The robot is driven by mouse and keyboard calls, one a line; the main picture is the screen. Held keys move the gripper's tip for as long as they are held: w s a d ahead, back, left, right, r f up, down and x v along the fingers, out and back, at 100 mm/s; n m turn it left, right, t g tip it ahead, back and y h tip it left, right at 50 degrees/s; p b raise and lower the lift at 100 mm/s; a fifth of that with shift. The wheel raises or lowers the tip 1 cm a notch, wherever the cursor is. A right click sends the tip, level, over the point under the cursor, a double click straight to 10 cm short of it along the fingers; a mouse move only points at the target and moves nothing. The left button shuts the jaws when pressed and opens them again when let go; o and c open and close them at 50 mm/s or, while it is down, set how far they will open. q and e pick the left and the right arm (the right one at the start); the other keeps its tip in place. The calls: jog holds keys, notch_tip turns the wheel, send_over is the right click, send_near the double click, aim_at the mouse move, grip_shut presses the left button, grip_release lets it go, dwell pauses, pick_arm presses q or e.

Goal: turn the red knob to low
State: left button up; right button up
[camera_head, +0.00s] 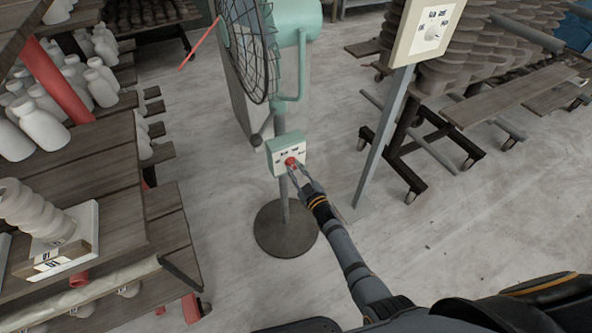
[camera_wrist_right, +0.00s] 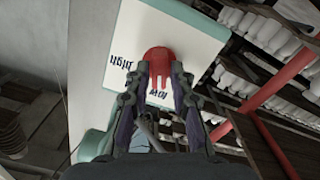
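The red knob (camera_head: 291,162) sits on the pale front of a green-edged control box (camera_head: 275,146) on the fan's stand. In the right wrist view the knob (camera_wrist_right: 158,62) lies between my fingertips, in front of a white panel (camera_wrist_right: 190,32) that shows upside-down words "high" and "low". My right gripper (camera_head: 293,170) reaches the knob from the front. In the wrist view its two fingers (camera_wrist_right: 160,75) are drawn close together with their tips against the knob's sides. The fingers partly cover the knob and the panel print, so the knob's exact setting is unclear. My left gripper is not in view.
The caged fan (camera_head: 246,45) stands above the box on a round base (camera_head: 285,230). A post with a sign panel (camera_head: 428,32) stands to the right. Shelves with white bottles (camera_head: 40,105) are at the left. Wheeled racks (camera_head: 430,150) are at the right. Floor in front is clear.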

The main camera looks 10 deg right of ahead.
jog(key=shift+o, duration=1)
jog(key=shift+s, duration=0.15)
jog(key=v, duration=1.1)
jog(key=shift+s, duration=0.35)
jog(key=shift+d, duration=0.15)
